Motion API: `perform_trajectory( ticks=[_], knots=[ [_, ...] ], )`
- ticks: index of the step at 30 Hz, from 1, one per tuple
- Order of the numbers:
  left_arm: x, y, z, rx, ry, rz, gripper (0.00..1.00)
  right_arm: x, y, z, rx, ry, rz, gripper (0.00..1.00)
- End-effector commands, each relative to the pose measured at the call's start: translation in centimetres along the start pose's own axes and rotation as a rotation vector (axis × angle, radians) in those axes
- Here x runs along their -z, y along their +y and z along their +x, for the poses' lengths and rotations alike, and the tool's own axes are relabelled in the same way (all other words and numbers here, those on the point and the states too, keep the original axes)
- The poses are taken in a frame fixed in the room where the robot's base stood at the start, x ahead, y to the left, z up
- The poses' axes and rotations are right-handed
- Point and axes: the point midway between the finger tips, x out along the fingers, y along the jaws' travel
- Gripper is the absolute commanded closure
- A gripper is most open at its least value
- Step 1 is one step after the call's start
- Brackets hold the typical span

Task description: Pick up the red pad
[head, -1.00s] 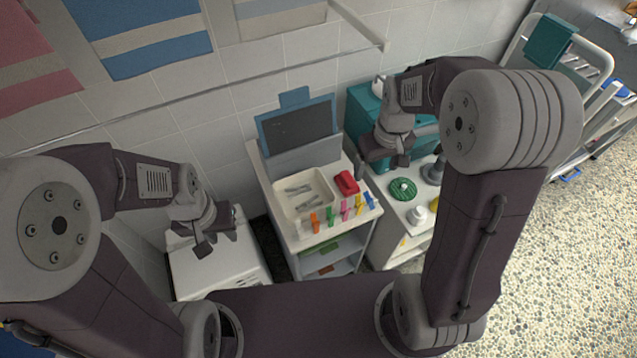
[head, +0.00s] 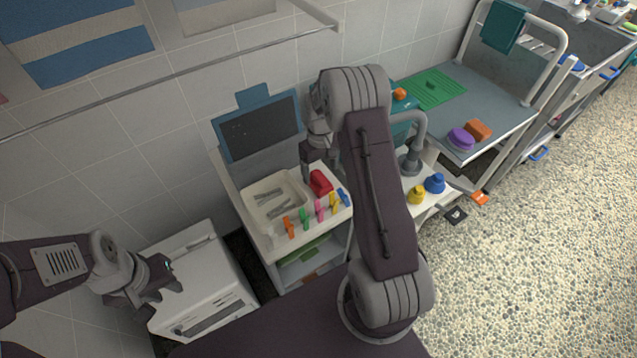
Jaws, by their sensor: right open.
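The red pad (head: 321,183) lies on the top of the small white cart, to the right of the cream tray (head: 262,222). My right gripper (head: 313,168) is open and close above the pad, pointing down at it. Its fingers are small and partly hidden by its own arm, so I cannot tell whether they touch the pad. My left gripper (head: 168,281) is open and empty over the white box-shaped appliance at the lower left, well away from the pad.
Several coloured clips (head: 304,217) stand along the cart's front edge. A dark screen in a blue frame (head: 260,129) rises behind the tray. A yellow knobbed piece (head: 416,194) and a blue one (head: 435,183) sit on the white surface at right.

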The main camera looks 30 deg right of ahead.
Motion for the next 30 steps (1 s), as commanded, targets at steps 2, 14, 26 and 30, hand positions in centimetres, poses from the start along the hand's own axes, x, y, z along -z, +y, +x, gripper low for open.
perform_trajectory(
  ticks=[2, 14, 26, 30],
  knots=[
    [0.0, 0.0, 0.0, 0.0, 0.0, 0.0, 0.69, 0.0, 0.0, 0.3, 0.0, 0.0, 0.0, 0.2],
    [0.0, 0.0, 0.3, 0.0, 0.0, 0.0, 0.69, 0.1, -0.1, 5.2, 0.0, 0.0, 0.0, 0.2],
    [0.0, 0.0, 0.3, 0.0, 0.0, 0.0, 0.69, 0.1, -0.1, 5.1, 0.0, 0.001, 0.0, 0.87],
    [0.0, 0.0, 0.3, 0.0, 0.0, 0.0, 0.69, 0.1, -0.1, 5.1, 0.0, 0.001, 0.0, 0.94]
  ],
)
